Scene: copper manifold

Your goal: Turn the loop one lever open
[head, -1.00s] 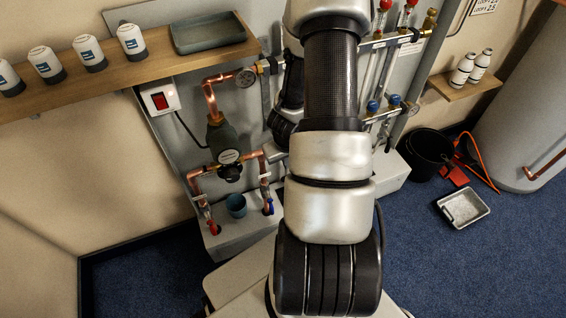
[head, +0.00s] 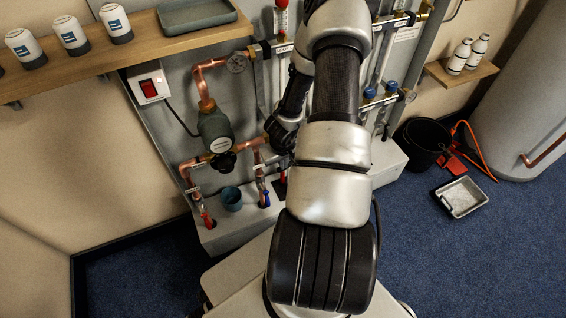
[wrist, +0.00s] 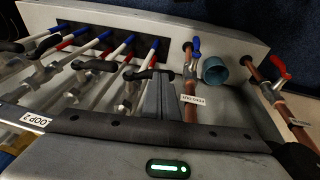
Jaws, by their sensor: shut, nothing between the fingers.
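The loop one lever appears to be the black lever (wrist: 148,74) furthest right in the row in the wrist view, lying across its pipe; its own label is not visible there. My gripper (wrist: 160,82) is shut and empty, its grey fingertips close beside the right end of this lever. I cannot tell whether they touch. In the head view a loop label (head: 284,48) shows at the left of the manifold, and my arm hides most of the lever area.
Neighbouring black levers (wrist: 94,66) and a "LOOP 2" label (wrist: 32,118) are to the left. A copper pipe (wrist: 189,88) with a blue lever, a teal cup (wrist: 216,70) and a red-handled valve (wrist: 281,66) are to the right. A grey pump (head: 216,132) stands left of my arm.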

